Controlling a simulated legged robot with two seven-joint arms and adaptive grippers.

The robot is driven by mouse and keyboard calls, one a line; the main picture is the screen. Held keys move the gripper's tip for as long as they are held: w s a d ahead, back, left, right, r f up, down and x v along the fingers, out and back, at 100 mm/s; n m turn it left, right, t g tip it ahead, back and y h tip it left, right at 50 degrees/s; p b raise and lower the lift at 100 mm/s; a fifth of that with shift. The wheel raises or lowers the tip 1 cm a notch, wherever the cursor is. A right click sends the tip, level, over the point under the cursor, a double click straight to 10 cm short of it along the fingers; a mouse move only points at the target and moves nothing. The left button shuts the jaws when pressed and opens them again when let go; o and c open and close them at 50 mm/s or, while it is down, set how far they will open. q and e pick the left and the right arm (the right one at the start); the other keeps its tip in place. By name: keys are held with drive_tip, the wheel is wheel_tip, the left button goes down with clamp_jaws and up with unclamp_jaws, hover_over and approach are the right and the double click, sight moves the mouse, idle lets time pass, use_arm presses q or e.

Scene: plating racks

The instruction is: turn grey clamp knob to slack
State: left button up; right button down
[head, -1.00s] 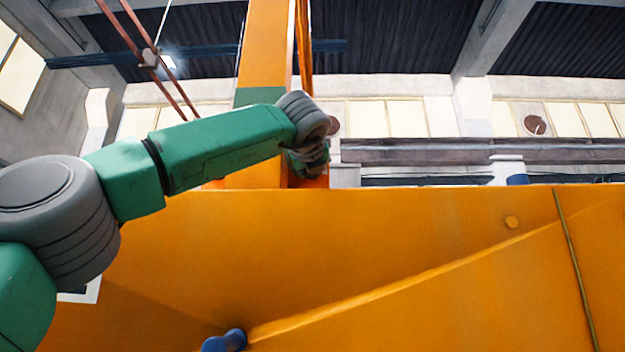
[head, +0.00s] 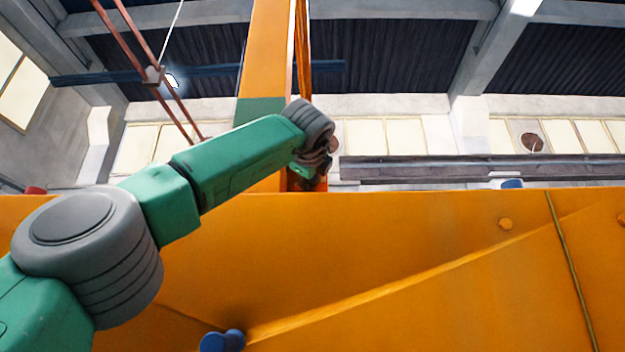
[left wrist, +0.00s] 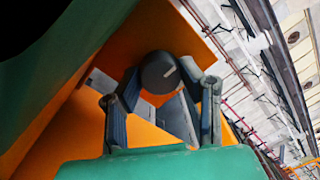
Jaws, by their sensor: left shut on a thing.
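The grey clamp knob (left wrist: 161,72) is round and dark, with a short pale line on its face pointing to the upper right in the left wrist view. My left gripper (left wrist: 160,82) has its two fingers on either side of the knob and is shut on it. In the head view my left gripper (head: 312,168) is small and partly hidden by its wrist, at the orange post (head: 265,50) just above the big orange panel. The knob cannot be made out there. My right gripper is not in view.
A blue rounded part (head: 222,341) sticks out at the bottom. Thin red bars (head: 150,70) hang at upper left.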

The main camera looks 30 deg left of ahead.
use_arm(q)
drive_tip(key=shift+s+a+r, duration=0.1)
drive_tip(key=shift+r, duration=0.05)
drive_tip(key=o, duration=1.1)
drive_tip(key=shift+c, duration=0.2)
drive_tip(key=shift+o, duration=0.4)
drive_tip(key=v, duration=1.1)
drive_tip(key=shift+s+f, duration=0.25)
drive_tip(key=shift+s, duration=0.1)
